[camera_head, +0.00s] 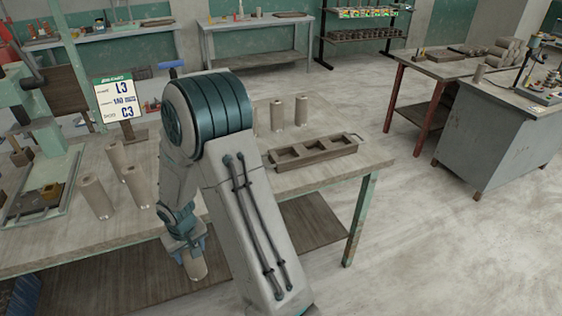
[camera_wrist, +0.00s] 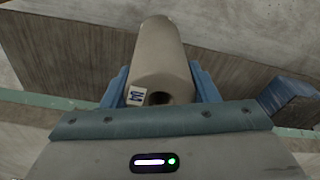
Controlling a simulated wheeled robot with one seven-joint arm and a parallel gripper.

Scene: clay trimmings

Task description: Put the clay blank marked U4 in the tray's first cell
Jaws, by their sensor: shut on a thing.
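My gripper (camera_head: 184,243) is shut on a clay blank (camera_head: 193,266), a grey-brown cylinder that hangs slightly tilted below the jaws, in front of the bench's front edge. In the wrist view my gripper (camera_wrist: 160,88) has its blue fingers on both sides of the blank (camera_wrist: 163,52). A small white tag (camera_wrist: 136,97) with blue marks is on its near end, beside a dark hole; the marks look like U4 but are blurred. The brown tray (camera_head: 344,148) lies on the right part of the bench, with three cells in a row that look empty.
Several other blanks stand on the bench (camera_head: 140,220): a group on the left (camera_head: 95,196) and more behind the tray (camera_head: 301,110). My arm hides the bench's middle. A lower shelf (camera_head: 300,225) lies beneath.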

